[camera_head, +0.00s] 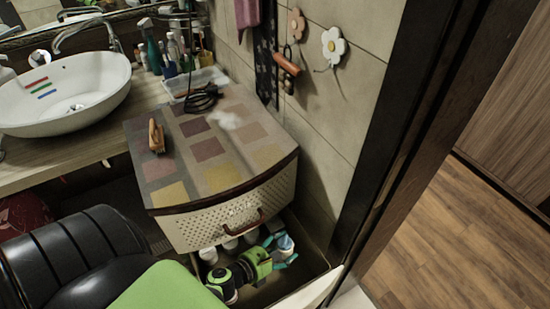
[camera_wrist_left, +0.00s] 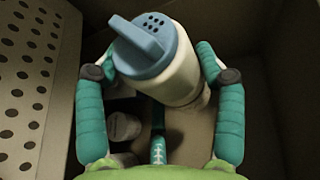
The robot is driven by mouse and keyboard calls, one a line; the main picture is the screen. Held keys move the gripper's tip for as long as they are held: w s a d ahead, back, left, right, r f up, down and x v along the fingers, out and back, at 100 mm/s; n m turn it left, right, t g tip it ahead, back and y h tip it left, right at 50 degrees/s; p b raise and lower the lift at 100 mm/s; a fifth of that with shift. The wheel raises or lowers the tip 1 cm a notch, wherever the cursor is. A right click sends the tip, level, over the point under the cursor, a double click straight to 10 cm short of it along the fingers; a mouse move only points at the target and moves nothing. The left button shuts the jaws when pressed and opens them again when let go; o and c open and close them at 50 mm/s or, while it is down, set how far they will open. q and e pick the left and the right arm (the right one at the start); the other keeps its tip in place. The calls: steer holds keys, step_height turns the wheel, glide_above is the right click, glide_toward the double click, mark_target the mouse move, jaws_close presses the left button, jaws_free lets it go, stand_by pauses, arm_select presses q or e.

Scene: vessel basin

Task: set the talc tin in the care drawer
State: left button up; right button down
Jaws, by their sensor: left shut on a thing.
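The talc tin (camera_wrist_left: 170,62) has a cream body and a blue shaker cap, and it is tilted between the fingers in the left wrist view. In the head view its blue top (camera_head: 284,243) shows small beside my fingers. My left gripper (camera_head: 282,252) is shut on the tin, with teal fingers on both sides of it (camera_wrist_left: 165,78). The gripper is over or inside the open care drawer (camera_head: 322,290), below the perforated box. I cannot tell whether the tin touches the drawer floor. My right gripper is not in view.
White containers (camera_head: 208,255) stand in the drawer's left part; one also shows in the wrist view (camera_wrist_left: 124,127). The perforated box (camera_head: 235,215) with a handle overhangs the drawer. The drawer's right side looks bare.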

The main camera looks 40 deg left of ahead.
arm_select(q)
steer(key=shift+w+f+b, duration=0.1)
steer(key=shift+f+b, duration=0.75)
steer(key=shift+f, duration=2.05)
steer(key=shift+f+b, duration=0.55)
steer(key=shift+b, duration=0.2)
steer(key=shift+f, duration=0.1)
steer(key=o, duration=1.3)
